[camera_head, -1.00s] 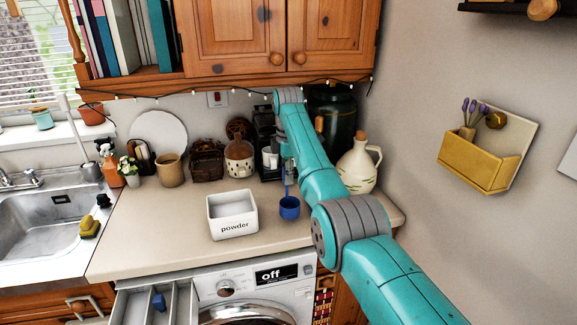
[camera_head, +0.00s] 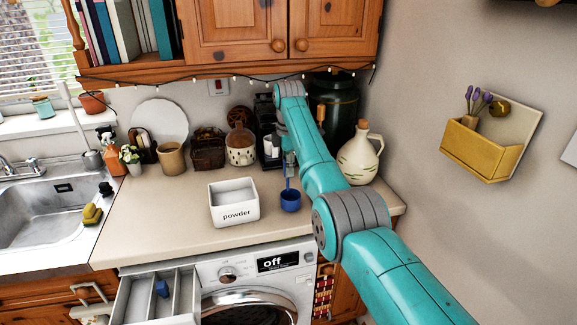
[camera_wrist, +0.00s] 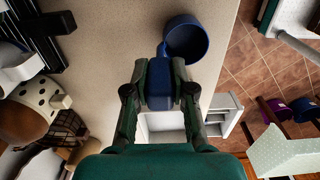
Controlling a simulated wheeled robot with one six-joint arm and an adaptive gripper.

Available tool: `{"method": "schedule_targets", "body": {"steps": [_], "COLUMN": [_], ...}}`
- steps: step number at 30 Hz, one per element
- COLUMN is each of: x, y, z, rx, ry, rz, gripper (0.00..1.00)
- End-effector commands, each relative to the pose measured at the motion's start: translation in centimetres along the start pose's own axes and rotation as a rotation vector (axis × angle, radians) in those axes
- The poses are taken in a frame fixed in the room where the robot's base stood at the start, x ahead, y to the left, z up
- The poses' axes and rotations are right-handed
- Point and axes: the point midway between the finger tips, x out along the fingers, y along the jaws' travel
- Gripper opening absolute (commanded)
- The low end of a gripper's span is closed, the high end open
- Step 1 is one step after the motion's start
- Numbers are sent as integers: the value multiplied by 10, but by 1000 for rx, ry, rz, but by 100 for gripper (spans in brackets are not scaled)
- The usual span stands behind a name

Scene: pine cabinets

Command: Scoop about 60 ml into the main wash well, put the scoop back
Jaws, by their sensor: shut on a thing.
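My gripper (camera_wrist: 160,90) is shut on the handle of the blue scoop (camera_wrist: 186,40). The scoop's round cup also shows in the head view (camera_head: 290,201), mouth up, low over the counter and just right of the powder box; whether it touches the counter is unclear. No powder shows in the cup. The white box labelled "powder" (camera_head: 236,214) stands on the counter and shows partly behind my gripper in the wrist view; its fill level is unclear. The washer's dispenser drawer (camera_head: 133,300) is pulled out at lower left, with several compartments and a blue piece in the middle one.
The washing machine (camera_head: 285,283) reads "off" under the counter. A cream jug (camera_head: 360,158), a dark green canister (camera_head: 335,105) and a spotted jar (camera_head: 241,149) stand behind. The sink (camera_head: 38,212) is at left. The counter left of the powder box is clear.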

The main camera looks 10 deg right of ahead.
Motion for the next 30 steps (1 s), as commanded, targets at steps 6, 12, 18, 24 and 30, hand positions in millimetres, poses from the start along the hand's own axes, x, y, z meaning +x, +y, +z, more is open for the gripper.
{"method": "schedule_targets", "body": {"steps": [6, 12, 18, 24, 30], "x": [5, 5, 5, 5, -9], "y": [0, 0, 0, 0, 0], "z": [0, 0, 0, 0, 0], "rx": [0, 0, 0, 0, 0], "ry": [0, 0, 0, 0, 0], "rz": [0, 0, 0, 0, 1], "gripper": [0, 0, 53, 53, 53]}}
